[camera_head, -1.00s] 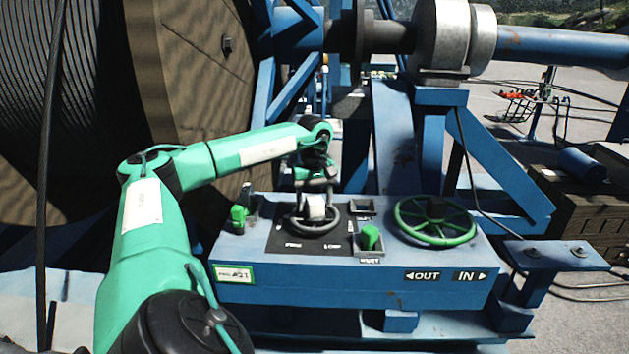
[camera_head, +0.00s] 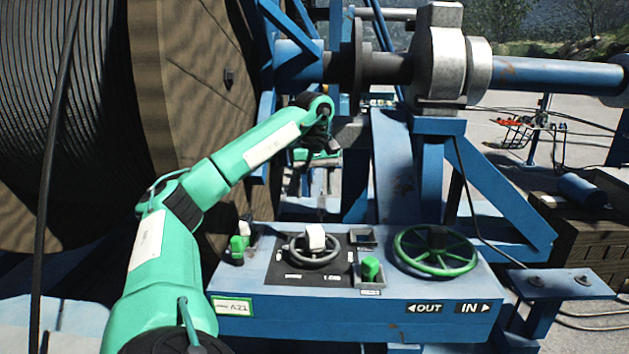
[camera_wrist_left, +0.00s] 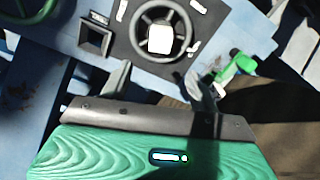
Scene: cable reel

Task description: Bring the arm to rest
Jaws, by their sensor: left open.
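My left arm (camera_head: 255,150) is green and reaches from the lower left to above the back edge of the blue control box. Its left gripper (camera_head: 314,185) points down, open and empty, behind and above the small dark handwheel (camera_head: 314,252) and apart from it. That wheel has a white block (camera_head: 315,235) at its middle. In the left wrist view the two fingers (camera_wrist_left: 161,85) are spread apart, with the dark wheel (camera_wrist_left: 160,35) beyond them. My right gripper is not in view.
The blue control box (camera_head: 320,310) also carries a larger green wheel (camera_head: 435,250), a green knob (camera_head: 370,270) and a green switch (camera_head: 238,247). A large cable reel (camera_head: 190,85) stands at the left. Blue frame beams (camera_head: 500,190) stand behind the box.

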